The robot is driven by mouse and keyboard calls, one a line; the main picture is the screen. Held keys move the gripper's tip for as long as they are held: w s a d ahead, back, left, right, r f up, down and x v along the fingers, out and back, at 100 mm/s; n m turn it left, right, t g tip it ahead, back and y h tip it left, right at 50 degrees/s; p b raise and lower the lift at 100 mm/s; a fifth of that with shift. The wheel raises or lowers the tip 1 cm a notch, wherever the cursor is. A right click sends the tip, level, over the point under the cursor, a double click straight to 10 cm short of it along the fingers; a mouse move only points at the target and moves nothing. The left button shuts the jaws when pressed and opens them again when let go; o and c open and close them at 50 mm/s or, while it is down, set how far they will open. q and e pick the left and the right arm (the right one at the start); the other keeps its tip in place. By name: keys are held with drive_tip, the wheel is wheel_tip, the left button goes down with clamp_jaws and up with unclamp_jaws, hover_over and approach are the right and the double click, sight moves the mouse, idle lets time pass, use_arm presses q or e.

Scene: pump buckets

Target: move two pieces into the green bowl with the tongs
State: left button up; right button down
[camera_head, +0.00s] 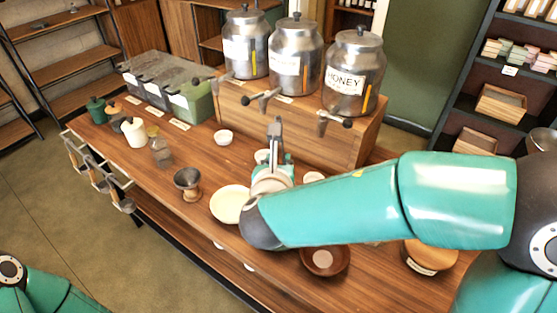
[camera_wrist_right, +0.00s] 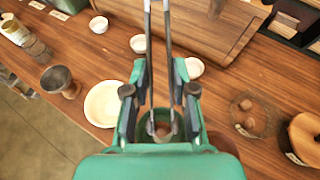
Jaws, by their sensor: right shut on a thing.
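My right gripper (camera_wrist_right: 160,92) is shut on the tongs (camera_wrist_right: 168,45), whose two long metal arms run between its fingers. In the head view the tongs (camera_head: 275,130) stand upright above the right gripper (camera_head: 273,166). In the right wrist view the tong tips are low, over what looks like the green bowl (camera_wrist_right: 146,122), mostly hidden by my gripper. Something brownish shows at the tips; I cannot tell if it is a piece they hold. Several brown pieces (camera_wrist_right: 246,106) lie in a clear dish (camera_wrist_right: 262,127) to the right. My left gripper is out of view.
A white plate (camera_head: 229,205) and a dark cup on a wooden foot (camera_head: 188,181) stand left of my right gripper. A small white bowl (camera_head: 223,137) is behind them. A brown bowl (camera_head: 325,263) is in front. Metal dispensers (camera_head: 352,75) on a wooden stand (camera_head: 330,140) block the back.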

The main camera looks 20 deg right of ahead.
wheel_tip(320, 180, down, 8)
drive_tip(key=b, duration=0.6)
drive_tip(key=shift+f, duration=0.15)
drive_tip(key=c, duration=1.5)
unclamp_jaws()
drive_tip(key=shift+o, duration=0.2)
wheel_tip(320, 180, up, 10)
drive_tip(key=p, duration=0.7)
drive_tip(key=shift+p, duration=0.4)
